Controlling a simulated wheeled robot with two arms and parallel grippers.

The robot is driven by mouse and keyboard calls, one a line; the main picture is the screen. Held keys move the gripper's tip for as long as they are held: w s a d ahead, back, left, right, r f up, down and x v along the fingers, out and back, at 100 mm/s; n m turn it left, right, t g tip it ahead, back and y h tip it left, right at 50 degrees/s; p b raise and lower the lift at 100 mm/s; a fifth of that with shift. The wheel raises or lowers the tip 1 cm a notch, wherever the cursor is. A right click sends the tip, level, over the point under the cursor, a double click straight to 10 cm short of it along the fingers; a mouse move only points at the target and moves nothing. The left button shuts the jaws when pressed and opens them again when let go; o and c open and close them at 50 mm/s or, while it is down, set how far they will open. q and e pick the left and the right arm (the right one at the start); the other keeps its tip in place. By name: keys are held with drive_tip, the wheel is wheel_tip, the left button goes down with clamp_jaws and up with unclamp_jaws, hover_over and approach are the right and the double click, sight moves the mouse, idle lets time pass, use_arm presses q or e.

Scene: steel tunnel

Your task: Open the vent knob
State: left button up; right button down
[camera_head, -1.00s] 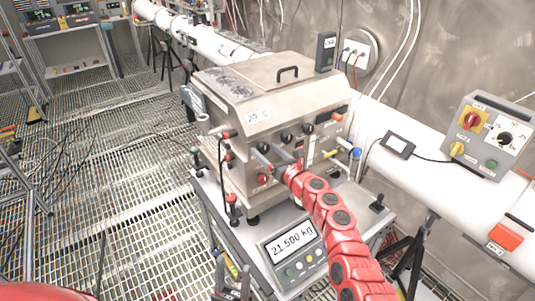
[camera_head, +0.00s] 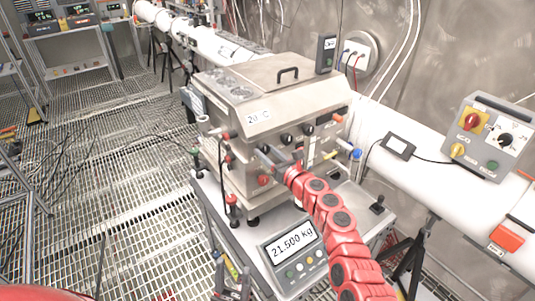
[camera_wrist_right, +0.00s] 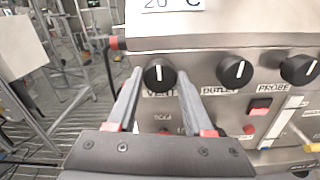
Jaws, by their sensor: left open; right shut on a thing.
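The vent knob (camera_wrist_right: 158,75) is a round black knob with a white pointer line, above a label partly hidden by my gripper. It is the leftmost of the row of knobs on a steel box (camera_head: 262,90) marked 20 °C. Its pointer stands about upright in the right wrist view. My right gripper (camera_wrist_right: 160,84) has one finger on each side of the knob and is shut on it; it also shows in the head view (camera_head: 268,157), at the front of the box. My left gripper (camera_head: 232,270) is open and empty, low in the head view beside the scale.
The outlet knob (camera_wrist_right: 235,72) and probe knob (camera_wrist_right: 299,69) sit right of the vent knob. A scale display (camera_head: 290,256) reading 21.500 kg stands at the table's front. A white pipe (camera_head: 440,185) runs behind. The grating floor (camera_head: 120,170) at left is mostly open.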

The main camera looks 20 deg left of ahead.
drive_tip(key=n+b, duration=0.2)
drive_tip(key=n, duration=0.1)
drive_tip(key=shift+f+n, duration=0.2)
drive_tip(key=shift+n, duration=0.1)
drive_tip(key=n+b, duration=0.2)
drive_tip(key=n, duration=0.1)
drive_tip(key=shift+n, duration=0.4)
drive_tip(key=n+b, duration=0.2)
drive_tip(key=n, duration=0.1)
drive_tip(key=shift+n, duration=0.3)
drive_tip(key=n+b, duration=0.2)
drive_tip(key=shift+f+n+b, duration=0.1)
drive_tip(key=shift+n+b, duration=0.2)
drive_tip(key=n+b, duration=1.5)
drive_tip(key=b, duration=0.4)
drive_tip(key=shift+f, duration=0.15)
drive_tip(key=shift+r+n+b, duration=0.2)
drive_tip(key=shift+n+b, duration=1.4)
drive_tip(key=shift+b, duration=0.05)
